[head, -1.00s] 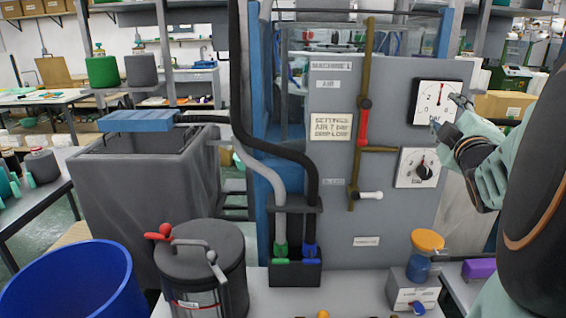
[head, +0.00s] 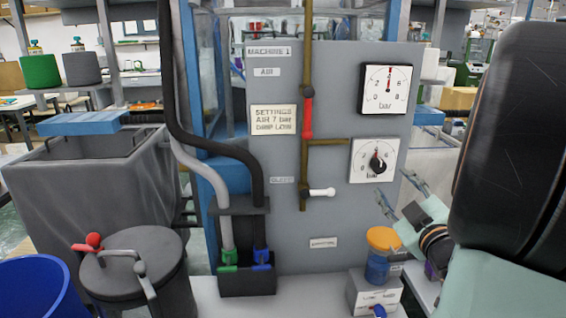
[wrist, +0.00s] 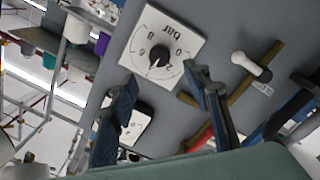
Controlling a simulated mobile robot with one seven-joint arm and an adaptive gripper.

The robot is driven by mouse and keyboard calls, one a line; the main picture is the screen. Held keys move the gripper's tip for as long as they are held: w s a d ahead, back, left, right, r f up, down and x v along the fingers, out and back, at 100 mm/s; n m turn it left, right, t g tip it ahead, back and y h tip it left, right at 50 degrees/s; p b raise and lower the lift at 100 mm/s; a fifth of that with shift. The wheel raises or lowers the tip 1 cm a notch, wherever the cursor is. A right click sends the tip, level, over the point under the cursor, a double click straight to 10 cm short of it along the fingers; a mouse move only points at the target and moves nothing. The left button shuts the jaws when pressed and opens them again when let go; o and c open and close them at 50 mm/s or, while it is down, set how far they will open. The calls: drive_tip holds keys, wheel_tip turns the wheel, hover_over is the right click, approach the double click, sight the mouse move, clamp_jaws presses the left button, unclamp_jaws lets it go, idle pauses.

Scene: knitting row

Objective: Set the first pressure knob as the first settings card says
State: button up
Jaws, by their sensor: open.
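The pressure knob (head: 377,162) is black on a white square dial plate marked "bar" on the machine's grey panel. Its exact setting is too small to read. The knob also shows in the wrist view (wrist: 158,57), upside down. My gripper (head: 395,188) is open and empty, to the lower right of the dial in the head view. In the wrist view its fingers (wrist: 163,78) are spread, with the knob between and beyond them. The settings card (head: 277,120) reads "SETTINGS AIR 7 bar DRIP LOW".
A red lever (head: 307,117) and a white-handled valve (head: 321,192) are on the brown pipe to the left. An orange-capped blue jar (head: 380,262) stands below my gripper.

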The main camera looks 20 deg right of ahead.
sight(380, 168)
drive_tip(key=x, duration=1)
drive_tip(key=shift+a, duration=0.1)
drive_tip(key=c, duration=1.2)
